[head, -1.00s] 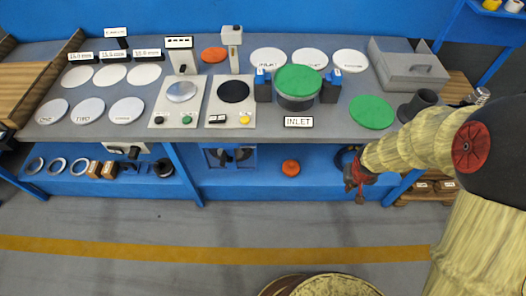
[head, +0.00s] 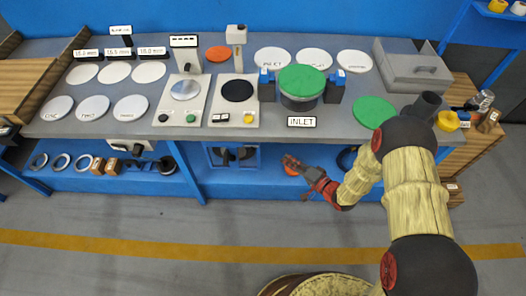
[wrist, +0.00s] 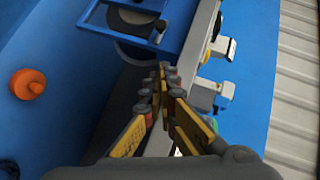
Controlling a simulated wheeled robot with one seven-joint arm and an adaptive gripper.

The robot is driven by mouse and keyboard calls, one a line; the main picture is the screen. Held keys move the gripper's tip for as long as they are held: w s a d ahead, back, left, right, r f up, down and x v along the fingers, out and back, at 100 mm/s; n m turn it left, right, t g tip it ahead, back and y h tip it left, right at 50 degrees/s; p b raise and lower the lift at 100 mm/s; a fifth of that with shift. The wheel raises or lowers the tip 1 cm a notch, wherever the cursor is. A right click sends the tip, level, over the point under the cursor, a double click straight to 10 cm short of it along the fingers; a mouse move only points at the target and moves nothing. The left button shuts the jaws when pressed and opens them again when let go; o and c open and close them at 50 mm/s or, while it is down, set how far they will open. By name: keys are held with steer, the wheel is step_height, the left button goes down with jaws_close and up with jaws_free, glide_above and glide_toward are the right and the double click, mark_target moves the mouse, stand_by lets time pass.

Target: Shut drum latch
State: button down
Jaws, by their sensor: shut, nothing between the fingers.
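In the wrist view my gripper (wrist: 163,70) is shut with nothing between the fingertips.
An orange round part (wrist: 27,83) lies on the blue lower shelf, partly behind my gripper in the head view. A blue frame (head: 232,156) stands on that shelf to its left. A green disc (head: 374,111) and grey box (head: 412,65) are right of the drum. The floor in front is clear.

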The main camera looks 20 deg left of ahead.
steer(key=b, duration=0.4)
glide_toward(253, 149)
steer(key=w, duration=0.1)
steer(key=w+a+f, duration=0.1)
steer(key=w, duration=0.1)
steer(key=w+a+f, duration=0.1)
steer(key=w, duration=0.1)
steer(key=shift+w+a, duration=0.1)
steer(key=shift+a, duration=0.15)
steer(key=shift+a+f+b, duration=0.2)
steer(key=shift+a+b, duration=0.1)
steer(key=shift+a, duration=0.2)
steer(key=a, duration=0.1)
steer(key=s+a, duration=0.1)
steer(key=a, duration=0.1)
steer(key=shift+a, duration=0.3)
steer(key=shift+d, duration=0.1)
